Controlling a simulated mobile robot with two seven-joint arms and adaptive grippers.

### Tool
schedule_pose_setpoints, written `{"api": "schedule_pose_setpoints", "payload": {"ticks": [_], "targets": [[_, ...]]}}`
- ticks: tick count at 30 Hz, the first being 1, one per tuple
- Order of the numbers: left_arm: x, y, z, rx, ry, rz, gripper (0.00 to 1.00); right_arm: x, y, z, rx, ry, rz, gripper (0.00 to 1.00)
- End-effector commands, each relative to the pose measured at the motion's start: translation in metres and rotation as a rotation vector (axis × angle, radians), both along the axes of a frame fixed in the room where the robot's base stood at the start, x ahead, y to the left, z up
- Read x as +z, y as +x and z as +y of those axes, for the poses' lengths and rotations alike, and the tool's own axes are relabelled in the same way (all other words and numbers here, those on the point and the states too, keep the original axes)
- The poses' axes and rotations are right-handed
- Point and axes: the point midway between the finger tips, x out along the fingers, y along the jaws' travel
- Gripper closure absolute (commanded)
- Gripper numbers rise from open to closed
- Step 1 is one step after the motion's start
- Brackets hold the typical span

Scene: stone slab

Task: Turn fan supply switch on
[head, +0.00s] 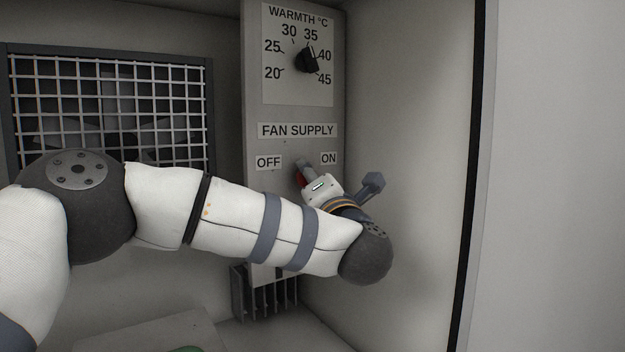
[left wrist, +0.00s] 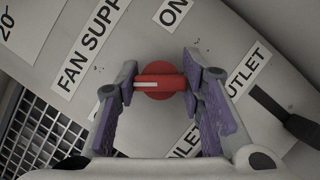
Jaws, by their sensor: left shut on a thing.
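The red fan supply switch (left wrist: 160,82) is a round knob with a raised bar and a white mark. In the left wrist view the mark is on the bar's left end, toward the FAN SUPPLY label (left wrist: 92,45). My left gripper (left wrist: 158,83) has its two fingers at either end of the bar and is shut on it. In the head view the gripper (head: 303,170) is at the panel between the OFF label (head: 269,162) and the ON label (head: 329,158). It hides most of the switch there. My right gripper is not in view.
The panel (head: 256,210) has a black warmth dial (head: 307,61) above the switch. A caged fan (head: 110,85) is at the left. A black lever (left wrist: 285,115) is by the OUTLET label (left wrist: 247,70). A side wall (head: 410,100) stands to the right.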

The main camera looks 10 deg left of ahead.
Motion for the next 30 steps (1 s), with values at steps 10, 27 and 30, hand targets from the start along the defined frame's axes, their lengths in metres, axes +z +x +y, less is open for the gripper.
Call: {"api": "schedule_pose_setpoints", "payload": {"ticks": [10,27,30], "targets": [[0.0014,-0.0001,0.0004,0.001,0.197,0.197,0.92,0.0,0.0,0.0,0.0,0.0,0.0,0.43],[0.0009,0.0,0.0,0.0,0.577,0.582,0.92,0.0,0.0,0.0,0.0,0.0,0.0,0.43],[0.0011,-0.0001,-0.0004,0.001,0.642,0.646,0.92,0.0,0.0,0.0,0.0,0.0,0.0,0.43]]}}
